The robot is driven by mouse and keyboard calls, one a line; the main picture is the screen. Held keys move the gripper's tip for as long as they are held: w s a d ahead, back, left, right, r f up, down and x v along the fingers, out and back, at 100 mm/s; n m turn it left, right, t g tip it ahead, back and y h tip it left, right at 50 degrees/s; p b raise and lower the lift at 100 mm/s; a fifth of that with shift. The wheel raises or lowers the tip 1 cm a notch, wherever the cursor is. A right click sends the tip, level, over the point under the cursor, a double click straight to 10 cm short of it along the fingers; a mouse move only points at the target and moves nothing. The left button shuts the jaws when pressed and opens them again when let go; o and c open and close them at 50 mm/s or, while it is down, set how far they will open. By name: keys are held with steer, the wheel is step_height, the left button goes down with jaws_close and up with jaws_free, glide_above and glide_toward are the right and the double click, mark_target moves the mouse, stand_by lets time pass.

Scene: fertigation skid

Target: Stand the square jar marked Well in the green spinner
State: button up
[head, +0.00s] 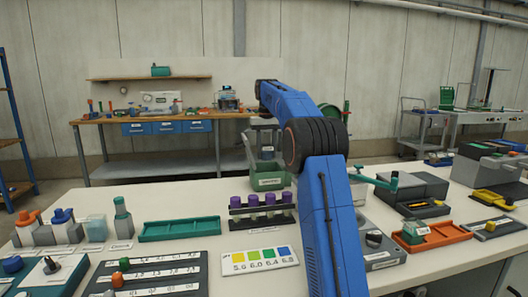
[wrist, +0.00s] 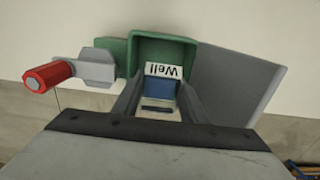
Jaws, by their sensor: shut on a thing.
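The square jar marked Well shows in the wrist view (wrist: 163,71) with a white label, upside down in the picture, and a blue part behind it. My gripper (wrist: 161,88) is shut on the jar, one finger on each side. The jar is over or partly within the square green spinner (wrist: 165,45); I cannot tell whether it rests on its floor. A red-knobbed crank (wrist: 50,76) is left of the green part in the wrist view. In the head view the labelled green box (head: 268,180) stands below my gripper (head: 266,148), partly hidden by my arm.
A rack of purple-capped tubes (head: 262,210) stands in front of the green box. A teal tray (head: 180,229) lies to its left, and a colour chart (head: 259,260) nearer. An orange tray (head: 432,238) and grey devices are at right. A grey slanted panel (wrist: 238,82) flanks the spinner.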

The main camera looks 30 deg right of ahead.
steer(key=shift+f, duration=5.3)
steer(key=o, duration=1.2)
steer(key=shift+r, duration=0.1)
steer(key=shift+r, duration=4.4)
steer(key=shift+s, duration=0.1)
